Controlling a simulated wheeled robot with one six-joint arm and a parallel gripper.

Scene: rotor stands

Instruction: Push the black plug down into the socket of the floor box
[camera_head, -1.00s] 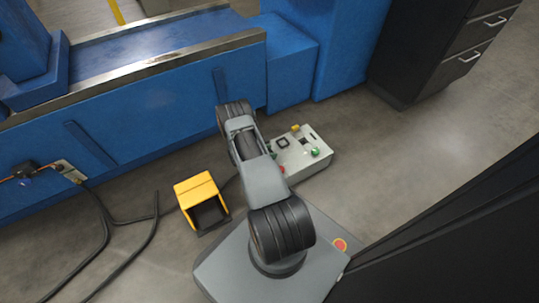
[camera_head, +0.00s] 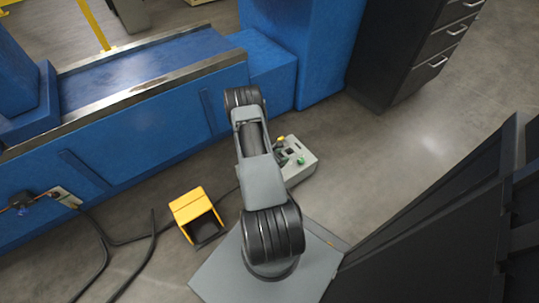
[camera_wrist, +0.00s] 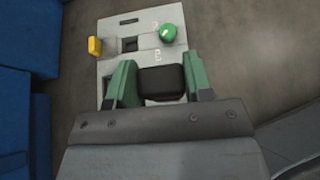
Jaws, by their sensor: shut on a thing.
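The black plug (camera_wrist: 161,82) is between the two green fingers of my gripper (camera_wrist: 159,76) in the wrist view; the gripper is shut on it. The grey floor box (camera_wrist: 113,70) lies beyond and below them. A dark square socket opening (camera_wrist: 129,45) shows in its top, up and left of the plug. I cannot tell how high the plug is above the box, and its underside is hidden. In the head view my arm covers the left part of the floor box (camera_head: 303,170), and the gripper and plug are hidden.
A green knob (camera_wrist: 168,33) and a yellow part (camera_wrist: 95,46) stand up from the box beside the opening. A yellow pedal housing (camera_head: 194,207) is on the floor to the left. A blue machine (camera_head: 130,125) rises behind. The floor right of the box is clear.

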